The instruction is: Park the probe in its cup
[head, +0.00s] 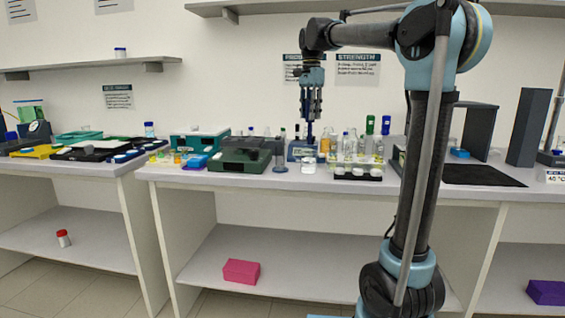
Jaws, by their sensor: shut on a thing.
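My gripper (311,112) points straight down above the middle bench, shut on a slim dark probe (310,131). The probe hangs upright below the fingers. Its lower end is in front of or close to a blue-grey device (298,151) on the bench; I cannot tell whether they touch. A small grey-blue cup-like holder (280,162) stands to the left of the probe, near the front of the bench. I cannot tell for certain that this is the probe's cup. A small white-topped vessel (308,164) stands just right of it.
A dark green box (240,155) stands left of the holder. Bottles and glassware (350,146) crowd the right, behind a black rack (357,173) with white caps. A dark mat (483,175) lies farther right. Free bench is a narrow front strip (230,178).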

